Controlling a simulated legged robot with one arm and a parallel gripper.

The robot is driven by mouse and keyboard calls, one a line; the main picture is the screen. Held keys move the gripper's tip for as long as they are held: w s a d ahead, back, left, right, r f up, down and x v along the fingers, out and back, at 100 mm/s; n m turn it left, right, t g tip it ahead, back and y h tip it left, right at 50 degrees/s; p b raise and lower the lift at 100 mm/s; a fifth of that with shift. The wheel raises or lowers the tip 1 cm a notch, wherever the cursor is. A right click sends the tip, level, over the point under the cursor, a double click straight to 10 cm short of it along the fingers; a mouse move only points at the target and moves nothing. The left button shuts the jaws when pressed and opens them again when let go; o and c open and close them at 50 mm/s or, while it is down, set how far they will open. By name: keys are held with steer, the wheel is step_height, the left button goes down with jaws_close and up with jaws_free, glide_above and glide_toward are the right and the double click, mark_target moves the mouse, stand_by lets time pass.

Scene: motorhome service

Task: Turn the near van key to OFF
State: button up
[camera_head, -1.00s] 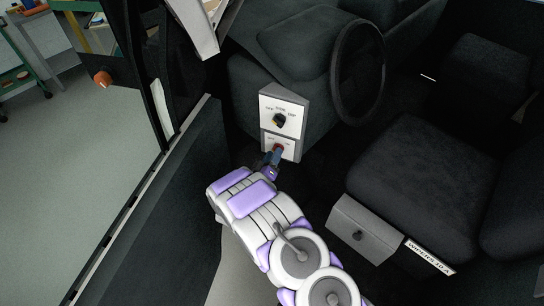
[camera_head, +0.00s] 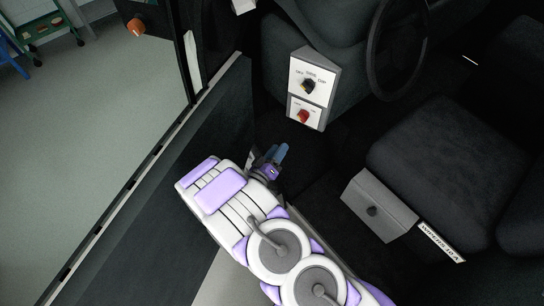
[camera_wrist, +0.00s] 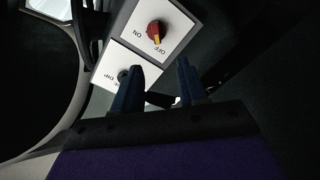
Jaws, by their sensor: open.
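The red key-like knob (camera_head: 303,116) sits on the lower white plate of the switch box, below the dash. In the wrist view the same red knob (camera_wrist: 156,31) shows a yellow pointer that lies toward the OFF lettering, with ON to its other side. My gripper (camera_head: 276,156) is below the box in the head view, clear of the knob. Its two blue fingers in the wrist view (camera_wrist: 159,84) are apart with nothing held between them.
Above the red knob is a black knob (camera_head: 308,86) with a yellow mark on a lettered plate. A grey box (camera_head: 376,207) with a dark knob stands by the seat (camera_head: 430,160). The steering wheel (camera_head: 397,50) is above right; the door sill (camera_head: 150,165) is left.

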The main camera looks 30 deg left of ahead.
steer(key=shift+s, duration=1.45)
steer(key=w+r+m+g+y+b, duration=0.2)
steer(key=w+r+m+g+b, duration=0.15)
steer(key=w+g, duration=0.4)
steer(key=s+d+r+m+g+y+b, duration=0.25)
steer(key=d+r+g, duration=0.25)
steer(key=d+r, duration=0.45)
steer(key=s+d+r+m+g+h+b, duration=0.1)
steer(key=s+d+r+g+h, duration=0.1)
steer(key=s+d, duration=1.2)
steer(key=s+d+r+m+g+h+b, duration=0.1)
steer(key=s+d+r+g, duration=0.3)
steer(key=s+d, duration=1)
steer(key=shift+s+d+m+g+h+b, duration=0.15)
steer(key=shift+s+m+g+h+b, duration=0.25)
steer(key=shift+s+g, duration=0.35)
